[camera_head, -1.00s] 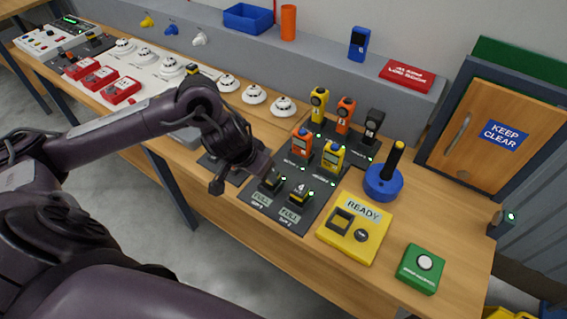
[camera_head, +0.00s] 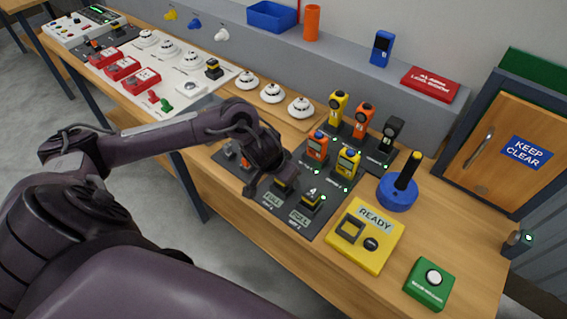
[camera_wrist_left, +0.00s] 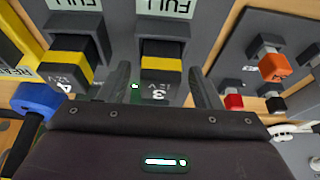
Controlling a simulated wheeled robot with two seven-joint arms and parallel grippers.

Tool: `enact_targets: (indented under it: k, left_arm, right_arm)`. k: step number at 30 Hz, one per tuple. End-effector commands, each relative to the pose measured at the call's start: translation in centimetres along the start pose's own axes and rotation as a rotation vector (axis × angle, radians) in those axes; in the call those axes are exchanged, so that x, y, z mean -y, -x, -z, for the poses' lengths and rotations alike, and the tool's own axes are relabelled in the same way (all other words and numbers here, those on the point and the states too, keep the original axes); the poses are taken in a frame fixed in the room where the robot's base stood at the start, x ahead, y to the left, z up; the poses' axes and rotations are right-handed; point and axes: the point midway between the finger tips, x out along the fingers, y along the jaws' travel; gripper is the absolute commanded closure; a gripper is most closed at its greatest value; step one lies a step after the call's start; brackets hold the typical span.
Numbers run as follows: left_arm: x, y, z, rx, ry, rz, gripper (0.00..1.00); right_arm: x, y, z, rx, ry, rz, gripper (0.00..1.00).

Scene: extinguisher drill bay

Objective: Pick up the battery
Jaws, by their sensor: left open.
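Two black-and-yellow batteries stand in a dark charging plate marked FULL. Battery 3 (camera_head: 285,187) is partly behind my left gripper, and battery 4 (camera_head: 312,201) is to its right. In the left wrist view battery 3 (camera_wrist_left: 160,62) lies between the lines of the two fingers, and battery 4 (camera_wrist_left: 76,60) is outside them to the left. My left gripper (camera_head: 266,188) is open and empty, right beside battery 3. Its fingers also show in the left wrist view (camera_wrist_left: 162,88). I cannot tell whether they touch the battery. My right gripper is out of view.
Handheld testers, yellow (camera_head: 347,163) and orange (camera_head: 317,146), stand behind the batteries. A yellow READY box (camera_head: 378,256), a green button box (camera_head: 430,285) and a blue-based black handle (camera_head: 397,196) are to the right. A dark plate with small connectors (camera_head: 238,160) lies left.

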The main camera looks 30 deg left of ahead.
Motion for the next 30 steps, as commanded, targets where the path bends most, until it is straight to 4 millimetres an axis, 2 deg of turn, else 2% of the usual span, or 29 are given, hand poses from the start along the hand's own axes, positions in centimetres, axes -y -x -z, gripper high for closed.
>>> enact_targets:
  k: [2, 15, 24, 30]
  left_arm:
    - [0.0, 0.0, 0.0, 0.000, 0.000, 0.000, 0.42]
    - [0.0, 0.0, 0.0, 0.000, 0.000, 0.000, 0.99]
    - [0.0, 0.3, 0.2, -0.002, -0.001, 0.000, 0.99]
    - [0.0, 2.1, 1.0, -0.005, -0.002, -0.001, 0.99]
  right_arm:
    - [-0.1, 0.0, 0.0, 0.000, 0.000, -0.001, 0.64]
    - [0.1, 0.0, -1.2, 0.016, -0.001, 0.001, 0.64]
    - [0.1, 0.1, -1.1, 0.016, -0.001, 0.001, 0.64]
    - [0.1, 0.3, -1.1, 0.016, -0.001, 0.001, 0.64]
